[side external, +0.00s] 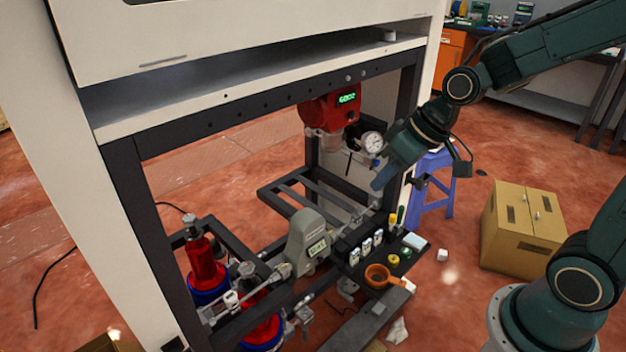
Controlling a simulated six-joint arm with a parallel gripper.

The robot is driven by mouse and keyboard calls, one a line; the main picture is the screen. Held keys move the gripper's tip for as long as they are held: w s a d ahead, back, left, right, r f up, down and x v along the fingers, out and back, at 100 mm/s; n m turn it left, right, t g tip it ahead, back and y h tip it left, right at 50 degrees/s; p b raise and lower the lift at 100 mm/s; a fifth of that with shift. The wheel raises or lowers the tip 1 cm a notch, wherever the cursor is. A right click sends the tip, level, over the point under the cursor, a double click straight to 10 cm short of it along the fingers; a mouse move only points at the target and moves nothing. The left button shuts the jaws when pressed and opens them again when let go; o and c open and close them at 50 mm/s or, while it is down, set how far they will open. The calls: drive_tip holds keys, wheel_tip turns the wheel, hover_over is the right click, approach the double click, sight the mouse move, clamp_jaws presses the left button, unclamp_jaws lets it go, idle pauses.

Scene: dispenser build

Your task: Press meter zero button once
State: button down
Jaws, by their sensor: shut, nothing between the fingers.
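A red meter (331,110) with a lit green digital display (347,98) is mounted under the top beam of the dispenser frame. The zero button is too small to make out. A round white pressure gauge (373,142) sits at the lower right of the meter. My gripper (380,182) is shut and empty, pointing down and to the left.
The dark frame post (408,110) stands close behind my wrist. A grey pump housing (306,238) and red cylinders (205,262) stand lower left. A cardboard box (522,225) is on the floor at right.

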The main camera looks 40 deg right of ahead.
drive_tip(key=w+f+m+y, duration=0.1)
drive_tip(key=w+f+y, duration=0.1)
drive_tip(key=w+f, duration=0.6)
drive_tip(key=m+t, duration=0.4)
drive_tip(key=m, duration=0.7)
approach(320, 260)
drive_tip(key=s+a+f, duration=0.3)
drive_tip(key=s+f, duration=0.2)
drive_tip(key=s, duration=0.1)
drive_tip(key=shift+s+d+f+h, duration=0.2)
drive_tip(key=shift+d+f+h, duration=0.2)
drive_tip(key=shift+f, duration=0.2)
drive_tip(key=shift+w, duration=0.15)
drive_tip(key=w, duration=0.8)
drive_tip(key=shift+w, duration=0.25)
drive_tip(key=shift+w, duration=0.6)
idle(2.0)
